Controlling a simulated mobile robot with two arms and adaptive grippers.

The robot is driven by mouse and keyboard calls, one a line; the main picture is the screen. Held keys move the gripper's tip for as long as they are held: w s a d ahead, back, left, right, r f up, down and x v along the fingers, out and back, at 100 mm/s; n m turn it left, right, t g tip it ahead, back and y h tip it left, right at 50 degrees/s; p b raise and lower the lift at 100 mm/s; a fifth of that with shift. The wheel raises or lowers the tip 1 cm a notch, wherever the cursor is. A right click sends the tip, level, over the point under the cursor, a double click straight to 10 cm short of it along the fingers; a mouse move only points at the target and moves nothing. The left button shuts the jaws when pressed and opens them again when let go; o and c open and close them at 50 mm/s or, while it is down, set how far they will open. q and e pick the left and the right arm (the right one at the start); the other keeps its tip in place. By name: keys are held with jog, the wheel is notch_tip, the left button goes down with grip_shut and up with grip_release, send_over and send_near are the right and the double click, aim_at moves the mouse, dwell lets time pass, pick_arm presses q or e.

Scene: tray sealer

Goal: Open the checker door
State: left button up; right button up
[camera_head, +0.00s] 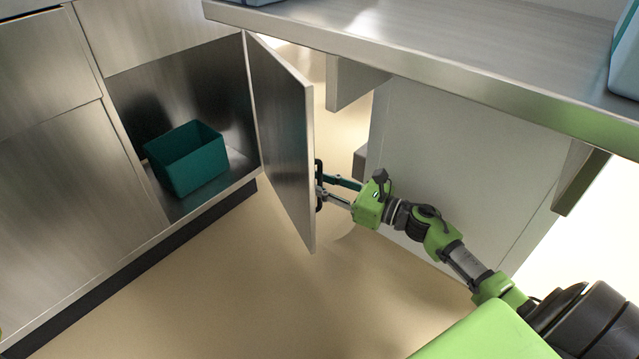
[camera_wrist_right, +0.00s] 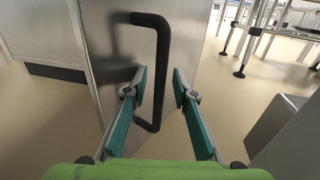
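The metal checker door (camera_head: 284,140) stands swung open at the right side of a low cabinet compartment, whose inside is exposed. Its black bar handle (camera_wrist_right: 163,60) is on the door's outer face; in the head view the handle (camera_head: 318,172) shows edge-on at the door's right. My right gripper (camera_head: 325,190) is at the handle. In the right wrist view my right gripper (camera_wrist_right: 159,88) has its two teal-padded fingers apart, with the handle's lower part between them and gaps visible. My left gripper is not in view.
A teal bin (camera_head: 188,158) sits inside the open compartment. A metal countertop (camera_head: 450,60) lies above my right arm, with a white panel (camera_head: 470,150) beneath it. The beige floor (camera_head: 240,290) in front of the cabinet is clear.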

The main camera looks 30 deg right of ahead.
jog(key=shift+s+d, duration=0.1)
jog(key=shift+s, duration=0.1)
jog(key=v, duration=1.1)
jog(key=shift+s+d, duration=0.2)
jog(key=shift+s, duration=0.1)
